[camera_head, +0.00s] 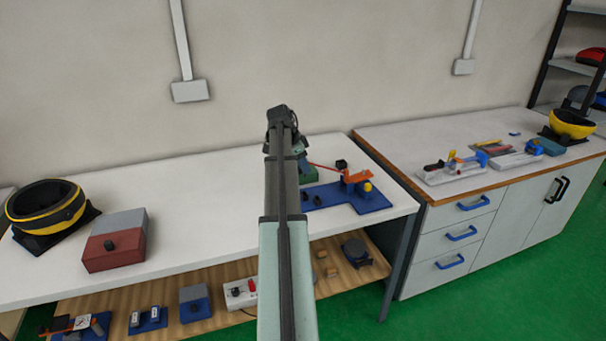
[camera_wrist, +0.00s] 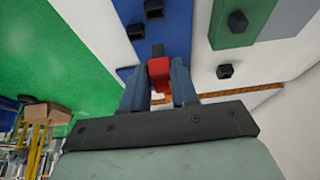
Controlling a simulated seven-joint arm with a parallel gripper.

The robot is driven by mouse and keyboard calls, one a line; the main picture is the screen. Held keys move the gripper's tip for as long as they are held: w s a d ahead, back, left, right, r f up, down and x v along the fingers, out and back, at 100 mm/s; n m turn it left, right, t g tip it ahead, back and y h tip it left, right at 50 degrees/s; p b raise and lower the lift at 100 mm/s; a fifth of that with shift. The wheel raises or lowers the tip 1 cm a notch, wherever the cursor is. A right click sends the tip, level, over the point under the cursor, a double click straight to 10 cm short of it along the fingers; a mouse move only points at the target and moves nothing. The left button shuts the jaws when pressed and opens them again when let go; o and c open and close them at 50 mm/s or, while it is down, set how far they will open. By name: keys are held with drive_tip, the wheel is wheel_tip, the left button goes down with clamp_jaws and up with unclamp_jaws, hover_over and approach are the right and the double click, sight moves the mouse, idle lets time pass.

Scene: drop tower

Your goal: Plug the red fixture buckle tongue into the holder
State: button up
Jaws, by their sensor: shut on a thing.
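In the wrist view, my gripper (camera_wrist: 160,80) has its two blue-grey fingers shut on the red buckle tongue (camera_wrist: 159,68). A dark piece (camera_wrist: 158,50) shows just beyond the red part, over a blue base plate (camera_wrist: 180,28). Small black socket-like blocks (camera_wrist: 135,32) stand on the plate; I cannot tell which is the holder or whether the tongue touches it. In the head view, the blue fixture plate (camera_head: 372,202) lies on the white table, with an orange part (camera_head: 355,177) and a yellow knob (camera_head: 367,187) on it. My arm hides the gripper there.
A green block with a black knob (camera_wrist: 252,22) stands near the plate. A red-grey box (camera_head: 115,242) and a yellow-black ring (camera_head: 45,207) stand at left. A second bench (camera_head: 400,150) with more fixtures is at right. The lower shelf (camera_head: 275,270) holds several items.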

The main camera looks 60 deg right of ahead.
drive_tip(key=shift+s+a+r, duration=0.1)
drive_tip(key=shift+s, duration=0.15)
drive_tip(key=s+f, duration=0.2)
drive_tip(key=s, duration=0.1)
drive_tip(key=s+f, duration=0.2)
drive_tip(key=shift+a, duration=0.25)
drive_tip(key=shift+w+f, duration=0.1)
drive_tip(key=shift+f, duration=0.65)
drive_tip(key=shift+f, duration=0.65)
drive_tip(key=shift+f, duration=1.05)
drive_tip(key=shift+f, duration=0.2)
drive_tip(key=o, duration=0.9)
